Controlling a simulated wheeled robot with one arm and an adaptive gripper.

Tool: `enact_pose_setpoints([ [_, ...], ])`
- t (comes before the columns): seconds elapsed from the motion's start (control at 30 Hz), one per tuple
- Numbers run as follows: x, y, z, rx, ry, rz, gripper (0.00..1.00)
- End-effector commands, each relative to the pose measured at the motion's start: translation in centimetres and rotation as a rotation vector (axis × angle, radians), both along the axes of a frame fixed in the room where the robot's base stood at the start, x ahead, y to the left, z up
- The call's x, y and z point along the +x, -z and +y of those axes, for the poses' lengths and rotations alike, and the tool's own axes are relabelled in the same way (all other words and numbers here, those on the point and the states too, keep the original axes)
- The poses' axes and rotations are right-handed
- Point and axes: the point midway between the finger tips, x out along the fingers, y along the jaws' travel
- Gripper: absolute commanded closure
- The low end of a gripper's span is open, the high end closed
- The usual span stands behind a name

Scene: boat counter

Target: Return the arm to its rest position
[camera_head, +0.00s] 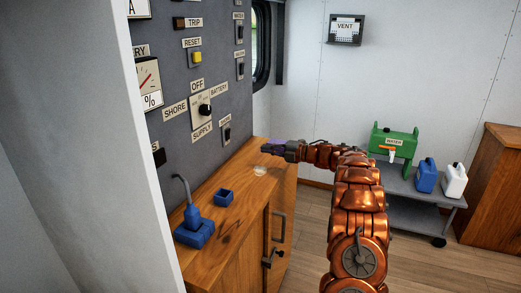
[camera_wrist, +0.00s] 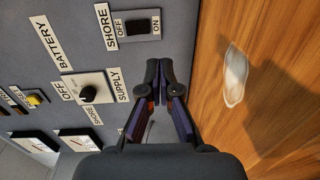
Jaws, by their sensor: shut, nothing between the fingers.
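My arm (camera_head: 358,205) is copper-coloured and reaches up from the lower middle of the head view, then bends left over the wooden counter (camera_head: 240,175). My gripper (camera_head: 272,147) is above the counter's far end, close to the grey switch panel. In the wrist view my gripper (camera_wrist: 160,75) shows with its dark fingertips together and nothing between them. The panel (camera_wrist: 190,20) fills the left and middle of that view, and the counter (camera_wrist: 270,90) is at the right. The gripper appears clear of both.
A clear, glass-like item (camera_head: 260,170) is on the counter below my gripper. A blue plug in a blue block (camera_head: 195,232) and a small blue open box (camera_head: 224,197) are nearer.

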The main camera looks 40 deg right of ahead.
Motion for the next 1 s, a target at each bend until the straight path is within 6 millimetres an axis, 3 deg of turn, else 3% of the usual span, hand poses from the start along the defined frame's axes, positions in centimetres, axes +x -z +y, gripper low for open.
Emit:
enact_pose_setpoints([
  [0.67, -0.1, -0.1, -0.2, 0.001, 0.004, -0.001, 1.00],
  [0.83, 1.8, -2.6, 0.1, 0.015, 0.072, -0.004, 1.00],
  [1.0, 5.0, -7.4, 0.4, 0.060, 0.231, -0.007, 1.00],
])
